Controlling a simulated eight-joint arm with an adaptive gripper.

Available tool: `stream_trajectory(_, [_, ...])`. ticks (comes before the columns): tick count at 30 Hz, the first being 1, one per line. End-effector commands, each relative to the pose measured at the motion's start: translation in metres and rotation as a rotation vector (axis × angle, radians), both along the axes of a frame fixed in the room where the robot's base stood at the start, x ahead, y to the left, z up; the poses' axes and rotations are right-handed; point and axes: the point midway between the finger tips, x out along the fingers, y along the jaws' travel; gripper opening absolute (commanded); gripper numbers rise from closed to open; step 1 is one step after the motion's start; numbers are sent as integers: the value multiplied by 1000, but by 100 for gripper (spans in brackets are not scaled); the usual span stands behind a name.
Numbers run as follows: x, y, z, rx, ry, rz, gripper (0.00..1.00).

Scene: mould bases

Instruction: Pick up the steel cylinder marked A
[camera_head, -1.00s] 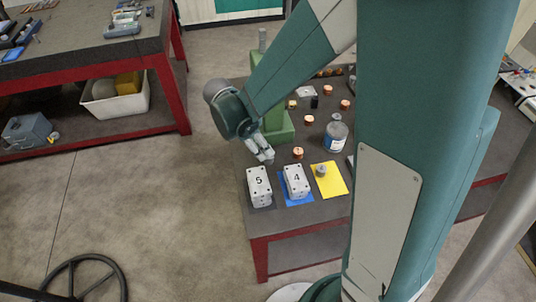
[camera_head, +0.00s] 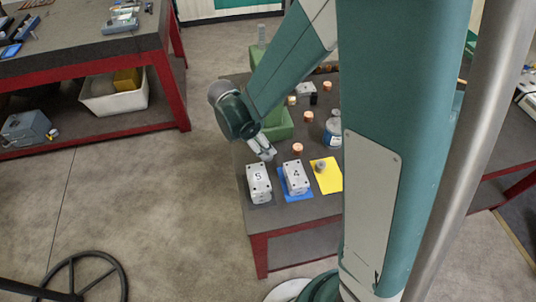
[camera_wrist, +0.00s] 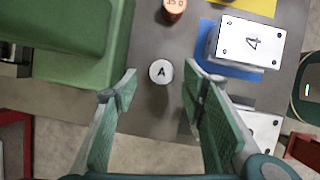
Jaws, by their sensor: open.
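The steel cylinder marked A (camera_wrist: 161,72) stands on the dark table in the wrist view, its round top with the letter A facing up. My gripper (camera_wrist: 160,82) is open, with its two green fingers on either side of the cylinder in that view and clear space between. I cannot tell how far above the cylinder the fingertips are. In the head view my gripper (camera_head: 264,152) hangs over the table's left edge, just above the block marked 5, and hides the cylinder.
Blocks marked 5 (camera_head: 258,184) and 4 (camera_head: 296,178) stand close by; block 4 is on a blue mat (camera_head: 296,199). A copper cylinder (camera_wrist: 174,9) stands beyond A. A green box (camera_wrist: 75,50) is at the left. A grey cylinder (camera_head: 321,167) sits on a yellow mat (camera_head: 333,183).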

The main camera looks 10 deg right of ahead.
Motion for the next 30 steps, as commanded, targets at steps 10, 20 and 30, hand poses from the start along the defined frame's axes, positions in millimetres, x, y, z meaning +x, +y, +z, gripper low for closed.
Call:
stream_trajectory(10, [0,-1,-3,0,0,0,41])
stream_trajectory(20, [-1,-11,-27,0,0,1,41])
stream_trajectory(30, [0,-20,-47,0,0,0,41])
